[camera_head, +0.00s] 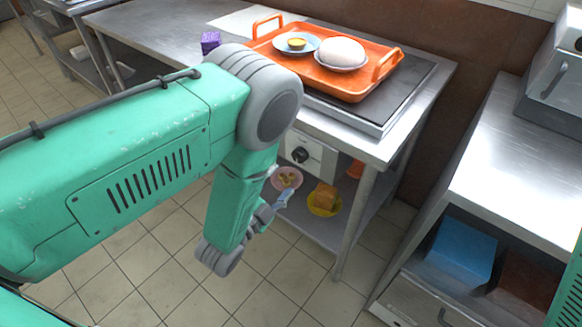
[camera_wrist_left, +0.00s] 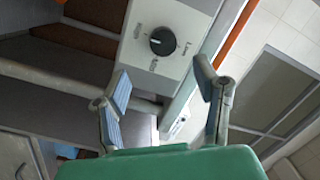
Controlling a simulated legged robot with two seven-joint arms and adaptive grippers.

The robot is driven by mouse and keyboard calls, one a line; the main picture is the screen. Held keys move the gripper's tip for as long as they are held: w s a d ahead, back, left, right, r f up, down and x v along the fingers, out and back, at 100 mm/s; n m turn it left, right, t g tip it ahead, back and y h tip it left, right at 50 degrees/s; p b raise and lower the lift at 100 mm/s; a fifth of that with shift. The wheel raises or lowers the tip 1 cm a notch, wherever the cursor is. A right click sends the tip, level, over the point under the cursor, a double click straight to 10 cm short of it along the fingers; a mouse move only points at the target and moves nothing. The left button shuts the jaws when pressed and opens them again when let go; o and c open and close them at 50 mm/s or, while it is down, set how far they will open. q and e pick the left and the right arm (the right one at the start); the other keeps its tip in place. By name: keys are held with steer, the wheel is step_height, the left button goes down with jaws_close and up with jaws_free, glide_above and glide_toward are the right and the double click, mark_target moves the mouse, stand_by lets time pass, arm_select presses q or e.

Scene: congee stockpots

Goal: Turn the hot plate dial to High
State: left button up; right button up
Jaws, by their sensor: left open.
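The hot plate dial is a round black knob (camera_head: 299,155) on a pale control panel (camera_head: 318,152) below the front edge of the steel counter. In the head view only part of the left gripper (camera_head: 283,197) shows below the panel. My right gripper is not in view.
An orange tray (camera_head: 345,89) with a plate and a bowl stands on the hot plate (camera_head: 421,84). A purple box (camera_head: 210,41) is at its left. A yellow bowl (camera_head: 324,209) and a pink bowl (camera_head: 287,178) sit on the lower shelf. Another steel counter (camera_head: 520,160) is at right.

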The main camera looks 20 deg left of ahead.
arm_select(q)
steer(key=shift+v, duration=1.7)
